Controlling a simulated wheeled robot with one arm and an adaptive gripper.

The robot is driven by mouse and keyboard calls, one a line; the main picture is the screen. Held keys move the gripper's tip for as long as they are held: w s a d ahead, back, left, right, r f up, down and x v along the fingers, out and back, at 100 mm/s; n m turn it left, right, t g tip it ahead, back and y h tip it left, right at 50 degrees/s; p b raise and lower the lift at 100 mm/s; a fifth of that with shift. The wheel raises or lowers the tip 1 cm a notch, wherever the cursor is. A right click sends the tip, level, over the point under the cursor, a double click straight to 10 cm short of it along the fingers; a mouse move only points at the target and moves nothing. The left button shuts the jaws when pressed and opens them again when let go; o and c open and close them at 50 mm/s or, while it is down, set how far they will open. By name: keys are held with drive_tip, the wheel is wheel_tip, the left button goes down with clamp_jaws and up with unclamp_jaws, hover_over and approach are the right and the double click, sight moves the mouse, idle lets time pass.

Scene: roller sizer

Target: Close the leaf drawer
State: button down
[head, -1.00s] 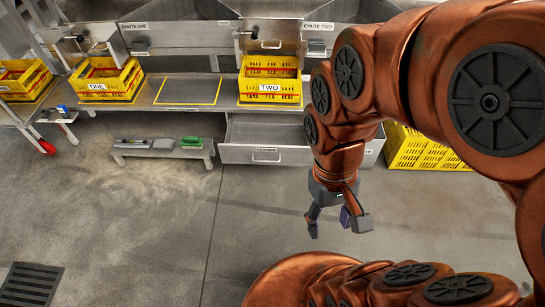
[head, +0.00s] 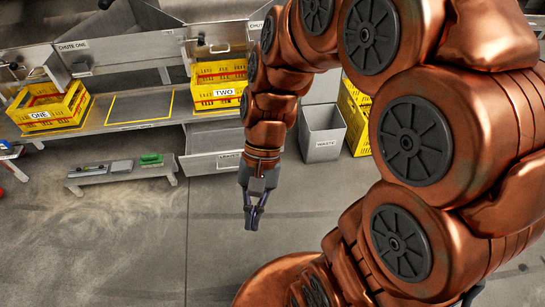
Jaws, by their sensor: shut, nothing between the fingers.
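The leaf drawer (head: 205,163) is a grey metal drawer under the bench, below the yellow crate marked TWO. It stands open, with its front pulled out from the bench and part of its inside showing. Its right end is partly hidden behind my arm, and the label on its front is only partly readable. My gripper (head: 251,222) points down with its fingers together and empty. In the picture it is below and right of the drawer front, and I see no contact with it.
A yellow crate marked TWO (head: 219,96) and one marked ONE (head: 42,116) stand on the bench (head: 140,125). A low stand (head: 120,176) with a green-topped brush is left of the drawer. A grey waste bin (head: 322,145) is right. The floor in front is clear.

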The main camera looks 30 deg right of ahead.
drive_tip(key=w+a+f+m+t+y+b, duration=0.15)
drive_tip(key=w+f+m+y+b, duration=0.3)
drive_tip(key=w+m, duration=0.45)
drive_tip(key=w+f+m+t+y+b, duration=0.25)
drive_tip(key=w+f+m+y, duration=0.35)
drive_tip(key=w, duration=0.6)
drive_tip(key=w+d+f+m+t+b, duration=0.3)
drive_tip(key=w+d+f+m+t, duration=0.35)
drive_tip(key=d+f+m, duration=0.2)
drive_tip(key=w+d+f+m+t+b, duration=0.3)
drive_tip(key=w+d+f+m+t, duration=0.2)
drive_tip(key=w+d+f+m, duration=0.4)
drive_tip(key=s+d+f+m+t+h+b, duration=0.3)
drive_tip(key=d+f+m+t+h, duration=0.35)
drive_tip(key=d+f+m, duration=0.75)
drive_tip(key=w+f+n+g+b, duration=0.1)
drive_tip(key=w+f+n+b, duration=0.2)
drive_tip(key=w, duration=0.9)
drive_tip(key=shift+w+a+f+h+b, duration=0.15)
drive_tip(key=shift+a+f+h+b, duration=0.35)
drive_tip(key=shift+b, duration=0.7)
drive_tip(key=shift+d+n, duration=0.25)
